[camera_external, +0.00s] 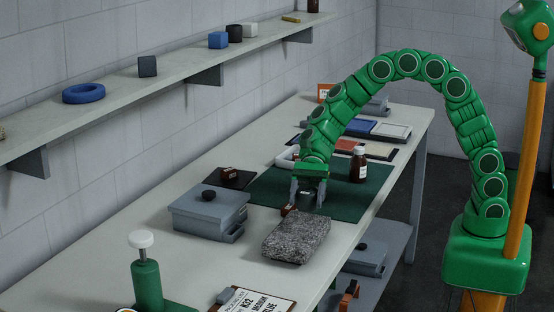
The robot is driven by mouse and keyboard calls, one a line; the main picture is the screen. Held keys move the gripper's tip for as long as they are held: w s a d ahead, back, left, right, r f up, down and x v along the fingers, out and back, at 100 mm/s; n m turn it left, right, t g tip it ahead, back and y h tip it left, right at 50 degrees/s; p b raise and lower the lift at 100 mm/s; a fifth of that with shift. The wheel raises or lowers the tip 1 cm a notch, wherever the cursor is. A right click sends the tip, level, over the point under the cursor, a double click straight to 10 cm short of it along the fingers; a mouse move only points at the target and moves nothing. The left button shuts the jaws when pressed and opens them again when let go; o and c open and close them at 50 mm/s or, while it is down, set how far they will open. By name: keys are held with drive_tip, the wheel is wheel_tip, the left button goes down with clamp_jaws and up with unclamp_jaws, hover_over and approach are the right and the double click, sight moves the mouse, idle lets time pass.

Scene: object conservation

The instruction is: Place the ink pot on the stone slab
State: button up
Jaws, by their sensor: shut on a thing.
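My gripper (307,198) points down over the dark green mat (260,190), just behind the stone slab. It is shut on a small dark thing (306,191) with a pale mark, which appears to be the ink pot and is mostly hidden by the fingers. The stone slab (297,236) is a rough, speckled grey block lying on the bench in front of the mat. Its top is clear. A small brown block (288,209) sits near the slab's far edge, close to my gripper's left finger; whether they touch is unclear.
A grey lidded box (208,212) stands left of the slab. A brown bottle with a white cap (358,165) stands right of my gripper. A green bottle-shaped thing (147,280) and a clipboard (258,302) are at the near end. A wall shelf (120,108) runs along the left.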

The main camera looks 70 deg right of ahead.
sight(298, 206)
drive_tip(key=shift+w+a+f, duration=0.35)
drive_tip(key=shift+w+f, duration=0.15)
drive_tip(key=shift+f, duration=0.2)
drive_tip(key=shift+w+a+f, duration=0.3)
drive_tip(key=shift+w+f, duration=0.15)
drive_tip(key=shift+f, duration=0.2)
drive_tip(key=shift+w+a+f, duration=0.1)
drive_tip(key=shift+f, duration=1.55)
drive_tip(key=shift+f, duration=0.1)
drive_tip(key=o, duration=1.1)
drive_tip(key=shift+d+r, duration=0.2)
drive_tip(key=v, duration=1.1)
drive_tip(key=shift+w+d+r, duration=0.1)
drive_tip(key=shift+w+d, duration=0.05)
drive_tip(key=shift+d, duration=0.15)
